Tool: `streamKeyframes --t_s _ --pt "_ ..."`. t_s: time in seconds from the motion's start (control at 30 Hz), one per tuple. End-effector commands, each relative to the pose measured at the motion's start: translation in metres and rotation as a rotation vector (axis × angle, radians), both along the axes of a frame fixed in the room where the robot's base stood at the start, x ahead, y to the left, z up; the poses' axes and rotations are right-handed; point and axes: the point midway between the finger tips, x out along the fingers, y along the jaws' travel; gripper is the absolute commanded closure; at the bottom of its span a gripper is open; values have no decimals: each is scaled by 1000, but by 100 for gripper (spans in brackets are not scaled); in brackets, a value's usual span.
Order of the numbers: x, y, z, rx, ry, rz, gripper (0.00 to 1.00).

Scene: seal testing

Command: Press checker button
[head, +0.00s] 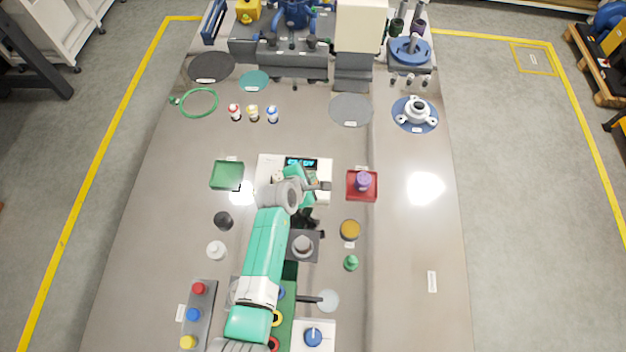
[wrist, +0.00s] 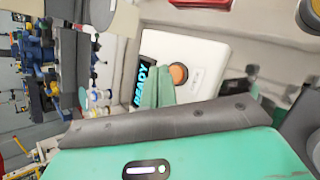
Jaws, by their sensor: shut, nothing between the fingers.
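The checker (head: 266,164) is a white box in the middle of the table in the head view, partly covered by my arm. Its dark display shows cyan marks. In the wrist view the checker (wrist: 205,52) lies close in front of my gripper. Its display (wrist: 146,80) reads "READY", and a round orange-brown button (wrist: 178,75) sits beside it. My gripper (wrist: 159,72) is shut and empty, its green fingers over the checker and next to the button. I cannot tell whether the fingertips touch it. In the head view my gripper (head: 299,171) is above the checker.
A green tray (head: 227,175) stands left of the checker, and a red tray (head: 349,194) with a purple part stands right. Several small bottles (head: 253,113) stand behind. A panel with red, blue and yellow buttons (head: 194,314) is at front left. The table's right side is mostly clear.

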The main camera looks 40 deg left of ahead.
Motion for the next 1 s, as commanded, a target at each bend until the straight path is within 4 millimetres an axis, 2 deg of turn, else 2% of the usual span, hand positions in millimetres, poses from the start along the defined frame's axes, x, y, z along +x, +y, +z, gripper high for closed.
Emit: streamKeyframes --t_s 1.0 --pt "0 0 -9 0 0 0 100"
